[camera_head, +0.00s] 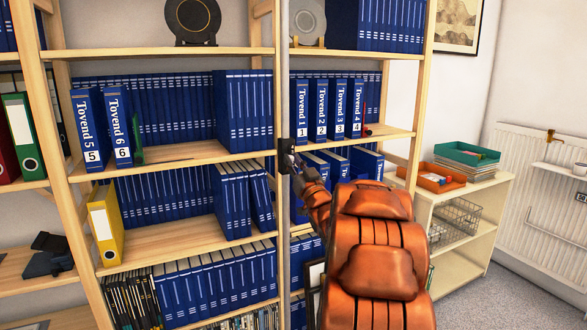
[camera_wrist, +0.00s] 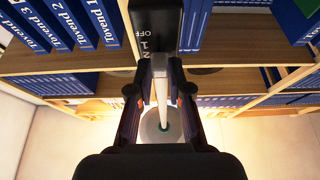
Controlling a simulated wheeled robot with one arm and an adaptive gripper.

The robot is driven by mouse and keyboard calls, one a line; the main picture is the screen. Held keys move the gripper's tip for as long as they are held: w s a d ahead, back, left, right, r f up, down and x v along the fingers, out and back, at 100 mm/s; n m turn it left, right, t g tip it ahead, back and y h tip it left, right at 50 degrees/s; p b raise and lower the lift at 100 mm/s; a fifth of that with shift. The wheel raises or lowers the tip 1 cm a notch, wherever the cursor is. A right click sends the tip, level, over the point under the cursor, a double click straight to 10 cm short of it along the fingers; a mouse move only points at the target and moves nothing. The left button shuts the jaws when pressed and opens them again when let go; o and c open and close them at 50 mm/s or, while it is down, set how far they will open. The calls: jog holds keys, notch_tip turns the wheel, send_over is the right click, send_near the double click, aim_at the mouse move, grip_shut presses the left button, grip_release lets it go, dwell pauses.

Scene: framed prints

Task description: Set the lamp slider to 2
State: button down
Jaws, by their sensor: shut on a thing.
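The lamp's thin grey pole (camera_head: 284,85) stands upright in front of the shelves in the head view. A black control box (camera_head: 287,150) sits partway up it. In the wrist view the black control box (camera_wrist: 157,25) shows the marks OFF, 1 and 2 in white. My gripper (camera_wrist: 159,66) is shut on the lamp slider at the box's near end. The fingers hide most of the slider, so I cannot tell which mark it stands at. The pole (camera_wrist: 162,108) runs down between the fingers to a round base (camera_wrist: 152,128). My gripper (camera_head: 294,165) also shows beside the box in the head view.
Wooden shelves (camera_head: 175,152) with rows of blue binders (camera_head: 245,110) stand close behind the lamp. A low white cabinet (camera_head: 462,205) with orange and green trays stands at the right. A radiator (camera_head: 545,200) is on the right wall. Grey carpet (camera_head: 510,295) lies clear at the lower right.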

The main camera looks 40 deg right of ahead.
jog(key=c, duration=1.1)
grip_release()
jog(key=shift+f, duration=0.1)
jog(key=shift+v, duration=6)
